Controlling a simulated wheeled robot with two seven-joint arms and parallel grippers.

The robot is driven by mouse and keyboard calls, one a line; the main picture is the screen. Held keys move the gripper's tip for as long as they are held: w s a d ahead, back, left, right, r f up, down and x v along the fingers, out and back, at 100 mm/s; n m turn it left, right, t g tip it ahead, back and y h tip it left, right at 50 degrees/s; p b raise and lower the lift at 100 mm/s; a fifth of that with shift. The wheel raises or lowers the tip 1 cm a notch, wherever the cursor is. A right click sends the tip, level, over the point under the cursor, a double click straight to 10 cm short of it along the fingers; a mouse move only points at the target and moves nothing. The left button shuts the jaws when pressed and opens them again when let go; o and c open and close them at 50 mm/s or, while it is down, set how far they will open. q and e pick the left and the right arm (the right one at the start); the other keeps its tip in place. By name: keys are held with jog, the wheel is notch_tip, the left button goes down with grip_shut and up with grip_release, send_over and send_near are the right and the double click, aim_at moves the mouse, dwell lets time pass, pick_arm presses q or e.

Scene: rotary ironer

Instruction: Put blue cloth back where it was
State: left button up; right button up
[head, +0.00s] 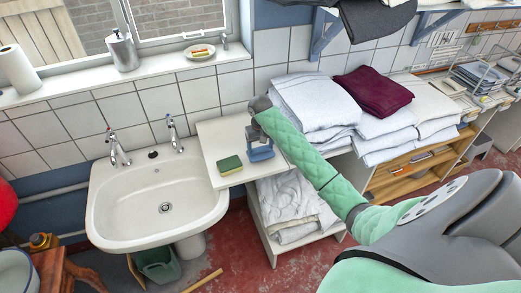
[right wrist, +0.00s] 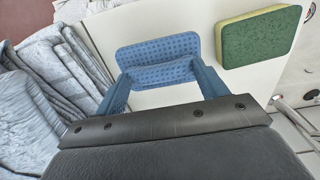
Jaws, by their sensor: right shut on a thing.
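The blue cloth (right wrist: 158,48) has a dotted weave and lies between the two fingers of my right gripper (right wrist: 163,76) in the right wrist view. My right gripper (head: 260,148) is shut on it. In the head view the blue cloth (head: 262,155) shows small under the fingers, at the white counter top (head: 215,140) right of the sink. I cannot tell whether the cloth touches the counter. A green and yellow sponge (head: 230,165) lies just left of the cloth, apart from it; it also shows in the right wrist view (right wrist: 258,36). My left gripper is out of view.
The white sink (head: 120,215) with two taps stands left of the counter. Folded white towels (head: 310,100) and a dark red towel (head: 375,90) are stacked to the right. Crumpled white linen (head: 290,200) lies on the shelf below. A tiled wall stands behind.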

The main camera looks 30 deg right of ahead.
aim_at(260, 148)
jog(key=shift+f+p, duration=0.6)
jog(key=shift+f, duration=0.35)
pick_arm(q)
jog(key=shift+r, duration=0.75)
pick_arm(e)
jog(key=shift+f, duration=0.45)
jog(key=o, duration=0.9)
jog(key=shift+o, duration=0.2)
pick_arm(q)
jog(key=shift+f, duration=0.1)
pick_arm(e)
jog(key=shift+r+b, duration=0.3)
jog(key=shift+b, duration=0.1)
notch_tip(260, 148, up, 6)
jog(key=b, duration=0.3)
jog(key=shift+f, duration=0.25)
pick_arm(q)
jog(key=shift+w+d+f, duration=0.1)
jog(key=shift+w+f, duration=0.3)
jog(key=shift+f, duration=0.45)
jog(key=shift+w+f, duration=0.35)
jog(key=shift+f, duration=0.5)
pick_arm(e)
jog(key=shift+s+a+r, duration=0.1)
jog(key=shift+r, duration=2.85)
